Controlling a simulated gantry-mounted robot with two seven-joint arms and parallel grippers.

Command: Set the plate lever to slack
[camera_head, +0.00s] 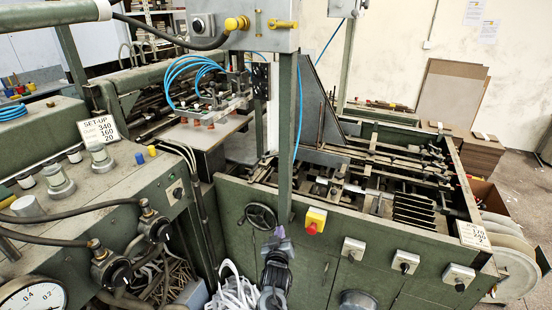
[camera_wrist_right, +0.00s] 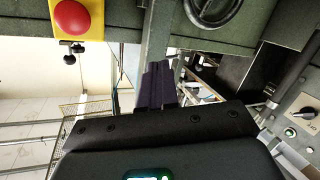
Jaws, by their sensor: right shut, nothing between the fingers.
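I cannot make out which part is the plate lever; no label for it is readable. My right gripper (camera_head: 280,234) stands in front of the feeder's green front panel (camera_head: 330,265), near the foot of the green post (camera_head: 285,150). Its purple fingers are together and empty; they also show in the right wrist view (camera_wrist_right: 157,85). A red stop button on a yellow box (camera_head: 315,221) is just right of the fingertips. It also shows in the right wrist view (camera_wrist_right: 73,14), with a small black knob (camera_wrist_right: 70,50) beside it. My left gripper is out of view.
A handwheel (camera_head: 261,216) is left of the fingertips. Boxes with black rotary knobs (camera_head: 404,263) line the panel to the right. A control desk (camera_head: 60,190) with hoses and a gauge (camera_head: 33,297) stands at the left. White strips (camera_head: 235,292) lie low beside my arm.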

